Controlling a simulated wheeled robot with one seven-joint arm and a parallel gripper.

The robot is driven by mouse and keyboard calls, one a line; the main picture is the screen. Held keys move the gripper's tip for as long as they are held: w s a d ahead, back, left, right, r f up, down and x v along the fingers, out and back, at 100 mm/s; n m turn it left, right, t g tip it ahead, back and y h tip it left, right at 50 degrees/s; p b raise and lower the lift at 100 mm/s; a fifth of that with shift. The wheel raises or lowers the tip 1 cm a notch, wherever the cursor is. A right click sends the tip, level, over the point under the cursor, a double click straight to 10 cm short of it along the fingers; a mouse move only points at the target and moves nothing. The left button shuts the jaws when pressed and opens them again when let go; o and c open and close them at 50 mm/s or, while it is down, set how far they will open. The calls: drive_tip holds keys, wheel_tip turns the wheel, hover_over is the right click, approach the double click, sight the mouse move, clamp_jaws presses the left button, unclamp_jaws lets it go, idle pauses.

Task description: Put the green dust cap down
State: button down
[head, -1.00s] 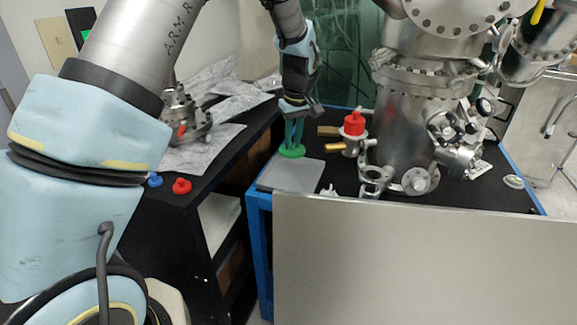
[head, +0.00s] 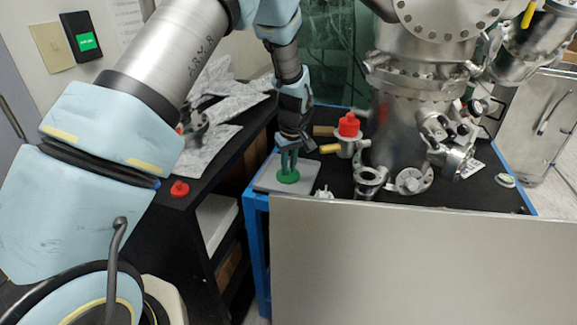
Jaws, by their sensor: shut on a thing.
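The green dust cap (head: 288,178) is at the tips of my gripper (head: 288,168), which points down and is shut on it. The fingers hide part of the cap's top.
A red cap (head: 348,125) sits on a metal port right of my gripper, beside the large steel chamber (head: 400,135). Another red cap (head: 180,188) lies on the black bench at left. A grey panel (head: 400,260) fronts the table.

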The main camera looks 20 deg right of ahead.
sight(291, 178)
drive_tip(key=c, duration=0.8)
unclamp_jaws()
wheel_tip(291, 178, up, 12)
drive_tip(key=s+b, duration=0.2)
drive_tip(key=w+a+r, duration=0.1)
drive_tip(key=a+r, duration=0.1)
drive_tip(key=a, duration=1.6)
drive_tip(key=s+a, duration=0.5)
drive_tip(key=a, duration=0.4)
drive_tip(key=s+a+m, duration=0.1)
drive_tip(key=s+a, duration=0.4)
drive_tip(key=a, duration=0.5)
drive_tip(key=shift+s+a+f+m, duration=0.2)
drive_tip(key=shift+s+f+m, duration=0.1)
drive_tip(key=shift+s+f, duration=0.1)
